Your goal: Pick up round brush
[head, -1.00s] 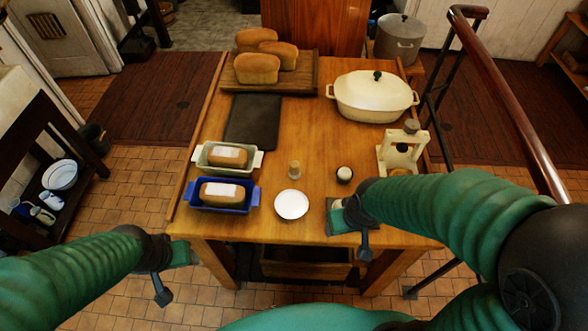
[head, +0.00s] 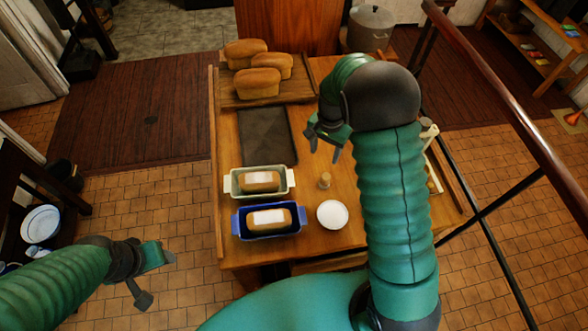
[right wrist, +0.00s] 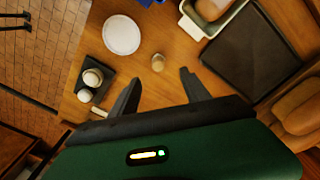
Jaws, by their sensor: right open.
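A small, pale wooden, upright thing that looks like the round brush (head: 325,180) stands on the wooden table (head: 345,240), behind and left of a white round dish (head: 333,214). In the right wrist view the brush (right wrist: 158,62) shows beyond and between my fingertips, with nothing between them. My right gripper (head: 324,148) is open and empty, pointing down above the table, behind the brush in the head view. The gripper (right wrist: 160,78) also shows from the wrist. My left gripper (head: 157,278) is open and empty, off the table's left side.
A blue loaf dish (head: 240,222) and a pale green one (head: 233,182) stand left of the brush. A dark slab (head: 266,136) and a board with loaves (head: 293,92) lie farther back. A dark mat (right wrist: 103,92) bears small whitish things. My right arm hides the table's right part.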

